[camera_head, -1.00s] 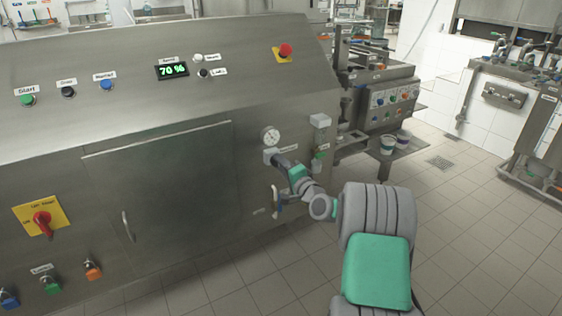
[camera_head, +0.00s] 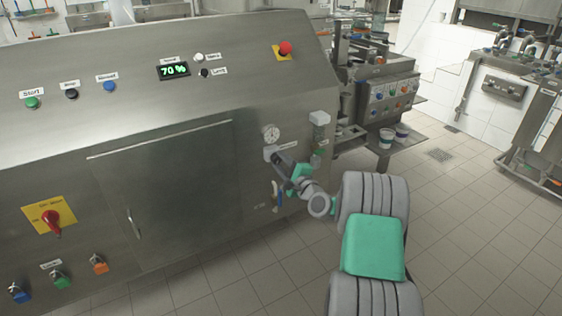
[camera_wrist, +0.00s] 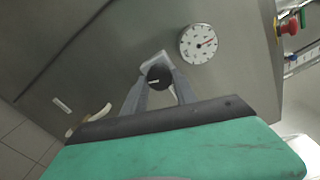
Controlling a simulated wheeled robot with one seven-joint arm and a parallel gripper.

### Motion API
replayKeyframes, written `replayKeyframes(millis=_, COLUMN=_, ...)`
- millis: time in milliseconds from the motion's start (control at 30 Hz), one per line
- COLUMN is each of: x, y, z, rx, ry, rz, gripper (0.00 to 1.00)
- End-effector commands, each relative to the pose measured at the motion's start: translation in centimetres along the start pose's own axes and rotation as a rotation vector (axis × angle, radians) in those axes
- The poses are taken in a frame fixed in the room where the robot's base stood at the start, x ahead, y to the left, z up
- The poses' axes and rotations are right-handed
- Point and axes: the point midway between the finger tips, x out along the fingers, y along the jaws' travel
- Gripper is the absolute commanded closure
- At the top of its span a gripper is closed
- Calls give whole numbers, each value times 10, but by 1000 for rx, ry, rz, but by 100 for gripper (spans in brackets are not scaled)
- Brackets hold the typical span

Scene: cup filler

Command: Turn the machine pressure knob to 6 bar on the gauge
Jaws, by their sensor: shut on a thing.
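The pressure gauge (camera_head: 271,134) is a round white dial on the right part of the machine front. The dark round pressure knob (camera_wrist: 159,77) is beside the gauge in the wrist view. My gripper (camera_wrist: 158,84) is shut on the knob, with one grey finger at each side.
A clear filter unit with a grey top (camera_head: 319,118) is mounted right of the gauge. A red emergency button (camera_head: 285,48) is higher up. Tiled floor (camera_head: 470,230) is free to the right.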

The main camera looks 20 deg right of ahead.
Motion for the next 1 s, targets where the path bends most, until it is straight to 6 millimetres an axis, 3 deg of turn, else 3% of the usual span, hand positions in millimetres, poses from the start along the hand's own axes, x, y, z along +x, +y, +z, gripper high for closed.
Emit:
replayKeyframes(millis=367, x=0, y=1, z=0, rx=4, ry=0, rz=1, gripper=100)
replayKeyframes(millis=400, x=0, y=1, z=0, rx=4, ry=0, rz=1, gripper=64)
replayKeyframes(millis=633, x=0, y=0, z=0, rx=4, ry=0, rz=1, gripper=45)
replayKeyframes(millis=867, x=0, y=0, z=0, rx=3, ry=0, rz=0, gripper=45)
replayKeyframes(millis=1000, x=-13, y=0, z=-2, rx=4, ry=3, rz=1, gripper=45)
